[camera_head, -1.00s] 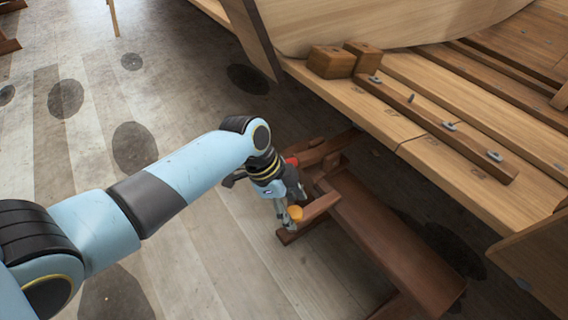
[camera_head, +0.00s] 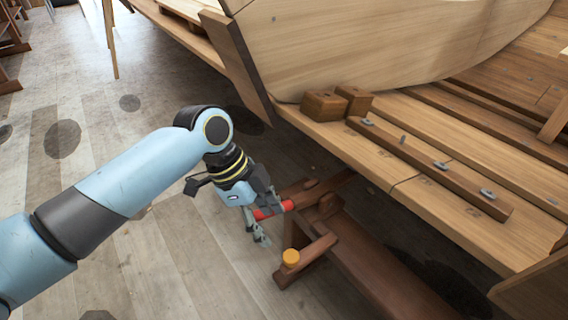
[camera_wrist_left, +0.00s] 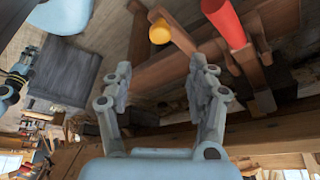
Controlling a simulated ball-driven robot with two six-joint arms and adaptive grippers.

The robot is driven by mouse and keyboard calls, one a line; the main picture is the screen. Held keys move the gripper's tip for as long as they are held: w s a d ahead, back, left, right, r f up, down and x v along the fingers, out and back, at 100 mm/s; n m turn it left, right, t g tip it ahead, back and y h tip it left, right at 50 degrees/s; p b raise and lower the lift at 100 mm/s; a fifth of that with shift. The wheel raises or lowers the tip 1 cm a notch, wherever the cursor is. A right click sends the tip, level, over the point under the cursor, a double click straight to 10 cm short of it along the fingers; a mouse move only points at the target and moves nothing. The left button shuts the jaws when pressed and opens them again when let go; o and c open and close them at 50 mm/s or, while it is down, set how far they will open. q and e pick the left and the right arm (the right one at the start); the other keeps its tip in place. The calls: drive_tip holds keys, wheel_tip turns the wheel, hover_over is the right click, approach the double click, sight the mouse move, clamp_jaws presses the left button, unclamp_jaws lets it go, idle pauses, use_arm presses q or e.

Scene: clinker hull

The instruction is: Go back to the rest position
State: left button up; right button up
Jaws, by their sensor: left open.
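My left gripper (camera_head: 262,222) hangs from the blue arm at the middle of the head view, left of the low brown bench. In the left wrist view my left gripper (camera_wrist_left: 160,92) has its two fingers wide apart with nothing between them. A red cylindrical thing (camera_head: 274,210) shows behind the gripper in the head view, partly hidden by it. It also shows in the left wrist view (camera_wrist_left: 226,20) at the top right. An orange-yellow round thing (camera_head: 290,258) sits on an end piece of the bench, apart from the fingers. My right gripper is not in view.
The brown bench (camera_head: 362,262) stands beside the wooden hull staging. Two wood blocks (camera_head: 337,103) and a long strip with metal fittings (camera_head: 430,165) lie on the plank (camera_head: 385,155). The pale hull (camera_head: 380,45) rises behind. Open floor lies to the left.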

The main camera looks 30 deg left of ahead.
use_arm(q)
drive_tip(key=s+a+f+n+g+y, duration=0.25)
drive_tip(key=s+f+n, duration=0.25)
drive_tip(key=s+f, duration=1.45)
drive_tip(key=s+a+f+n+y, duration=0.1)
drive_tip(key=s+a+f+n, duration=0.1)
drive_tip(key=s+f, duration=0.4)
drive_tip(key=s+a+f+n+t+y, duration=0.1)
drive_tip(key=s+f+n, duration=0.4)
drive_tip(key=s, duration=0.6)
drive_tip(key=shift+a+f+n, duration=0.3)
drive_tip(key=shift+a+f, duration=0.1)
drive_tip(key=shift+f, duration=0.5)
drive_tip(key=shift+c, duration=0.3)
